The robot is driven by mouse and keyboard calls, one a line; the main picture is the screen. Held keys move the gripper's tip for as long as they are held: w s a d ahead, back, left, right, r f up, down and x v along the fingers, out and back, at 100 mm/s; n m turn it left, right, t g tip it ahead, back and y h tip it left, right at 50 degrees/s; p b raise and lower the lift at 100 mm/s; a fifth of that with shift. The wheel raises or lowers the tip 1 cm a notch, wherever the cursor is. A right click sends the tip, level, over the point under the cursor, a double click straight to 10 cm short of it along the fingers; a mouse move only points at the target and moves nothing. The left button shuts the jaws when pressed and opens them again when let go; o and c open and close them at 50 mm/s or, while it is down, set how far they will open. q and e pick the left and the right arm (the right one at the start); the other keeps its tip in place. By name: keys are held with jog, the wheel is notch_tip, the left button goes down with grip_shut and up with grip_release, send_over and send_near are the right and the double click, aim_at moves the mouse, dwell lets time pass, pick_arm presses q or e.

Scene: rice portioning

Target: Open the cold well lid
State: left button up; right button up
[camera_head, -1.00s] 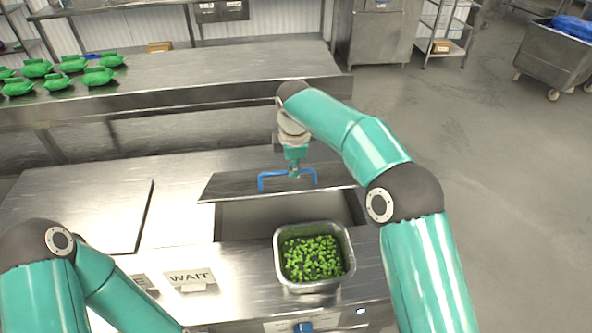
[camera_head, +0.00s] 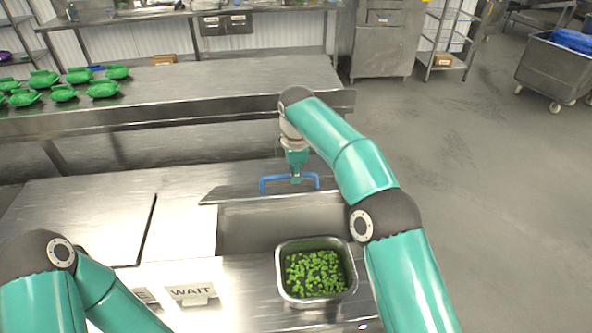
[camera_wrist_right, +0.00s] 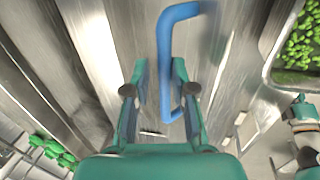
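The cold well lid (camera_head: 228,194) is a thin metal panel with a blue handle (camera_head: 264,184). It stands partly open behind the cold well opening (camera_head: 270,232), seen at a shallow angle in the head view. My right gripper (camera_head: 296,178) is at the middle of the handle. In the right wrist view its fingers (camera_wrist_right: 160,72) stand on either side of the blue bar (camera_wrist_right: 165,60), with a visible gap on the left, so it looks open around the handle. My left gripper is out of view; only its arm shows at lower left.
A metal pan (camera_head: 280,285) of chopped greens sits at the front edge of the opening. A "WAIT" sign (camera_head: 192,291) stands left of it. A flat panel (camera_head: 75,215) covers the counter at left.

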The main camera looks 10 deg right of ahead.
jog(key=shift+o, duration=1)
jog(key=shift+w+f, duration=0.35)
jog(key=shift+w, duration=0.2)
jog(key=shift+s+a+r, duration=0.1)
jog(key=shift+s+r, duration=0.25)
jog(key=shift+s, duration=0.05)
jog(key=shift+w+r, duration=0.15)
jog(key=shift+r, duration=0.05)
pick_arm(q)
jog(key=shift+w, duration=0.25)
pick_arm(e)
jog(key=v, duration=0.7)
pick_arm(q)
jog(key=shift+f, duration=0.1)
